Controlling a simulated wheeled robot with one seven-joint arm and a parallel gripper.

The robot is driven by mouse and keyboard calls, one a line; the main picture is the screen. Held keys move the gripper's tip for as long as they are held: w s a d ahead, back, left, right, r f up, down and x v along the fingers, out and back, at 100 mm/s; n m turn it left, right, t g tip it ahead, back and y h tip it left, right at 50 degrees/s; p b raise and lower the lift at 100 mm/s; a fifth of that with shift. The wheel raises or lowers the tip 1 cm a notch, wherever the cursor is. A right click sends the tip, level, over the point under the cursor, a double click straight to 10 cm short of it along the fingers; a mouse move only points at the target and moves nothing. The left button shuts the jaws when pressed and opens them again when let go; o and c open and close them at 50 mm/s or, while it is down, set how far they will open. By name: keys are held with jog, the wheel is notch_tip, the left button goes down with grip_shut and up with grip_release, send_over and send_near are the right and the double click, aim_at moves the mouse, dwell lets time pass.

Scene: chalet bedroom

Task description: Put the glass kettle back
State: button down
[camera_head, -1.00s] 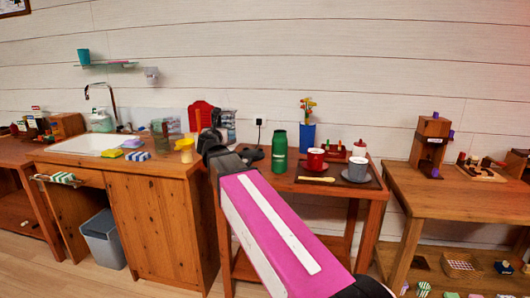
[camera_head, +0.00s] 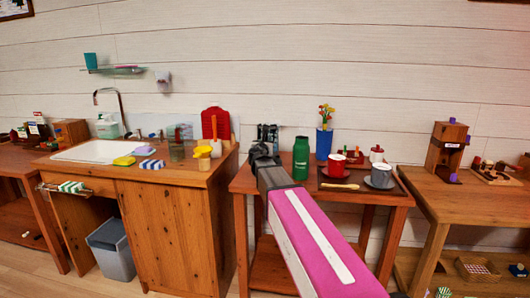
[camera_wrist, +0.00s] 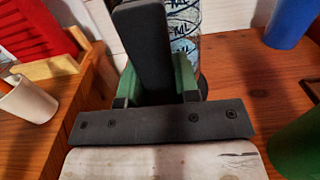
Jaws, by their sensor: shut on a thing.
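The glass kettle (camera_wrist: 184,22) shows in the wrist view as a clear body with blue printed labels, behind its black handle (camera_wrist: 147,50). My gripper (camera_wrist: 152,92) is shut on that handle, with a green-sided finger on each side. In the head view my gripper (camera_head: 266,150) is at the left part of the small wooden table (camera_head: 244,183), left of the green bottle (camera_head: 301,158). The kettle's body is mostly hidden there behind my arm. I cannot tell whether its bottom touches anything.
A blue vase (camera_head: 323,144) stands behind the green bottle. The sink counter (camera_head: 187,180), with a red board (camera_head: 215,124) and a yellow-lidded cup (camera_head: 203,157), is to the left.

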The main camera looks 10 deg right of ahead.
jog(key=shift+f, duration=1.7)
jog(key=c, duration=0.8)
grip_release()
jog(key=shift+f, duration=0.15)
jog(key=shift+c, duration=0.2)
jog(key=shift+s+a, duration=0.1)
jog(key=shift+s, duration=0.15)
jog(key=v, duration=1.1)
jog(key=shift+s, duration=0.3)
jog(key=shift+a, duration=0.1)
